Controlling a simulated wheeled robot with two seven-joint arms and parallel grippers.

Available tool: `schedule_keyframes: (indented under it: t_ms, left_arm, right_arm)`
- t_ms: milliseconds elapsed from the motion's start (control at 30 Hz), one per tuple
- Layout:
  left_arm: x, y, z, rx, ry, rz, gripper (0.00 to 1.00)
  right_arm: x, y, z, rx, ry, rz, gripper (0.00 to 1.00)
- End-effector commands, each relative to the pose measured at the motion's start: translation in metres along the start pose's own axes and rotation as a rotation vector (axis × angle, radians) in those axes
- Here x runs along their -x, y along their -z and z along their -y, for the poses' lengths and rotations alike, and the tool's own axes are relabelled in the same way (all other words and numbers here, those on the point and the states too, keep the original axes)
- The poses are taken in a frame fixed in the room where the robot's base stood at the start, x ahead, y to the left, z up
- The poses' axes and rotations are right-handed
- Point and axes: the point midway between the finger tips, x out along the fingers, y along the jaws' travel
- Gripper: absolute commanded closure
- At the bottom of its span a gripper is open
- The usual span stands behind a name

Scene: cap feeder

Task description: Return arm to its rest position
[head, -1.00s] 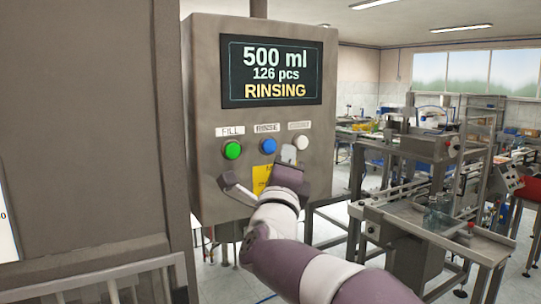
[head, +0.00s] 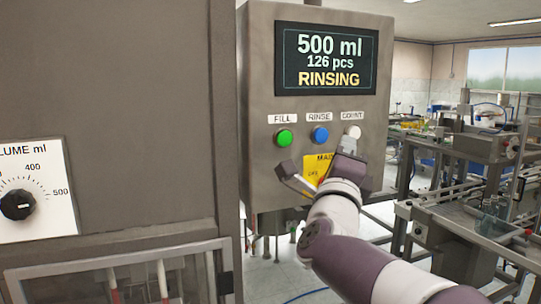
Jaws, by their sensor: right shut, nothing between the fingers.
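My right gripper (head: 347,145) is shut and empty. It is in front of the grey control box (head: 258,100), just below the white button (head: 354,131) under the COUNT label. I cannot tell whether it touches the panel. My right arm reaches in from the lower right. The green FILL button (head: 284,138) and the blue RINSE button (head: 320,135) are uncovered. The display (head: 328,60) reads 500 ml, 126 pcs, RINSING. A yellow label (head: 315,166) on the box is partly hidden by the gripper. My left gripper is not in view.
A large grey cabinet (head: 120,110) stands at left, with a volume dial (head: 17,205) on a white plate and a framed guard (head: 125,275) below. A metal conveyor machine (head: 490,150) with bottles (head: 490,212) stands at right. Open floor shows below the box.

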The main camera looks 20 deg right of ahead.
Motion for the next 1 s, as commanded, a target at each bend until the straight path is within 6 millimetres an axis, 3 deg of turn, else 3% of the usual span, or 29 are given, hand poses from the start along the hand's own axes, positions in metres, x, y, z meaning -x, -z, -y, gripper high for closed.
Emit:
schedule_keyframes:
  t_ms: [133,167,267,300,367,400,467,500,600,700,800,900,1000]
  left_arm:
    - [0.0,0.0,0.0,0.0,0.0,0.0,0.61]
    - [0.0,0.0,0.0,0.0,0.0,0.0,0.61]
    - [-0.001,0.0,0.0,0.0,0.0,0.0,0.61]
    - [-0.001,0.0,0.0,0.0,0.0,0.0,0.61]
    - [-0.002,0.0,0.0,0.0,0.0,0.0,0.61]
    - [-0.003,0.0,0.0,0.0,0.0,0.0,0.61]
    - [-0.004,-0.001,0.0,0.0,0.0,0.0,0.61]
    - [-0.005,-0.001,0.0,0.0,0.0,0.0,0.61]
    - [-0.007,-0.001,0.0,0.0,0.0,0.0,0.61]
    - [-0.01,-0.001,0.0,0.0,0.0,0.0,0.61]
    - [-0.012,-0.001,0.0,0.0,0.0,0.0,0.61]
    - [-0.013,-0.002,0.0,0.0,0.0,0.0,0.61]
    - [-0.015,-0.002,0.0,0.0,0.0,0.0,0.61]
  right_arm:
    - [0.001,-0.008,-0.012,0.112,-0.052,0.042,1.0]
    - [0.003,-0.015,-0.025,0.193,-0.1,0.09,1.0]
    - [0.032,-0.036,-0.098,0.529,-0.307,0.318,1.0]
    - [0.052,-0.039,-0.134,0.672,-0.397,0.431,1.0]
    - [0.09,-0.037,-0.186,0.872,-0.531,0.613,1.0]
    - [0.118,-0.031,-0.218,0.992,-0.613,0.738,1.0]
    - [0.164,-0.015,-0.259,1.149,-0.733,0.93,1.0]
    - [0.197,-0.001,-0.282,1.242,-0.81,1.064,1.0]
    - [0.276,0.04,-0.32,1.415,-0.984,1.392,1.0]
    - [0.34,0.082,-0.335,1.501,-1.126,1.662,1.0]
    - [0.381,0.111,-0.338,1.523,-1.231,1.821,1.0]
    - [0.4,0.124,-0.341,1.519,-1.283,1.877,1.0]
    - [0.404,0.126,-0.344,1.514,-1.295,1.886,1.0]
